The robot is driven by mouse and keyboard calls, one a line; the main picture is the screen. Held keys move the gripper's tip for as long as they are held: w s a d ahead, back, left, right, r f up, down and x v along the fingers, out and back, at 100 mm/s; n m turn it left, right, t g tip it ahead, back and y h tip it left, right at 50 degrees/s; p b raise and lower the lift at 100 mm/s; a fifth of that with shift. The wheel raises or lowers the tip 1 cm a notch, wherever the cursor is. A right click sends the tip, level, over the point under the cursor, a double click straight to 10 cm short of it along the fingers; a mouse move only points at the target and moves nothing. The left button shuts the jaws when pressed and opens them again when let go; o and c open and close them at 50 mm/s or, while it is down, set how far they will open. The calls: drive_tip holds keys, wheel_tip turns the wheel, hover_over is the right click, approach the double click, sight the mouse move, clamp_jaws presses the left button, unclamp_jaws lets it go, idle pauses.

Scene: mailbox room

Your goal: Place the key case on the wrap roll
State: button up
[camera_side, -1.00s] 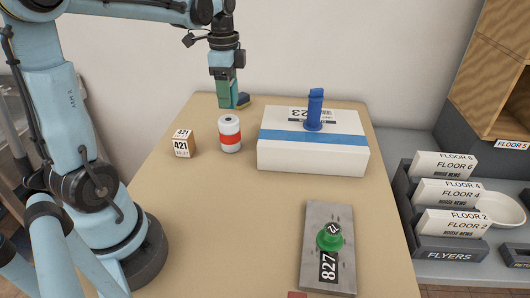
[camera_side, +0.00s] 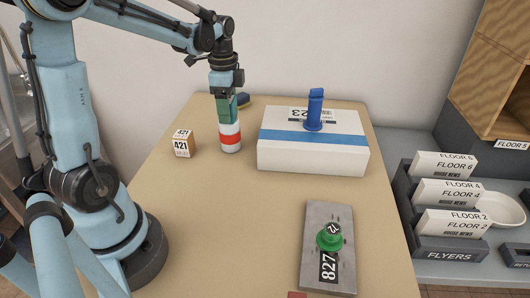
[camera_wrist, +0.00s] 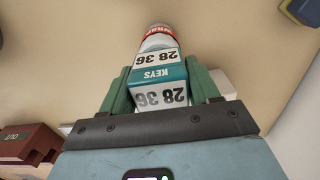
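My gripper (camera_side: 227,110) points down over the wrap roll (camera_side: 230,143), an upright white cylinder with a red band. In the wrist view my gripper (camera_wrist: 160,75) has its green fingers on both sides of the key case (camera_wrist: 160,73), a teal and white box marked KEYS and 28 36. It is shut on the case. The wrap roll (camera_wrist: 157,36) shows just beyond the case in that view. In the side view the case is mostly hidden by the fingers and the roll's top is covered. I cannot tell whether case and roll touch.
A small numbered box (camera_side: 184,143) stands left of the roll. A large white parcel (camera_side: 312,152) with a blue stamp (camera_side: 314,110) stands right of it. A dark blue object (camera_side: 243,99) lies behind. A grey plate (camera_side: 328,247) with a green knob lies in front.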

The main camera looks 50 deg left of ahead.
drive_tip(key=o, duration=0.4)
wheel_tip(320, 180, up, 12)
drive_tip(key=shift+f, duration=0.2)
drive_tip(key=s+d+f+n+t, duration=0.2)
drive_tip(key=d+f+n+t, duration=0.1)
drive_tip(key=d, duration=0.5)
drive_tip(key=s+d+f+n+t, duration=0.3)
drive_tip(key=d+f+n+t, duration=0.1)
drive_tip(key=d, duration=0.4)
drive_tip(key=shift+s+d+f+n, duration=0.15)
drive_tip(key=shift+d+f+n, duration=0.15)
drive_tip(key=shift+f+n, duration=0.5)
drive_tip(key=shift+r, duration=0.25)
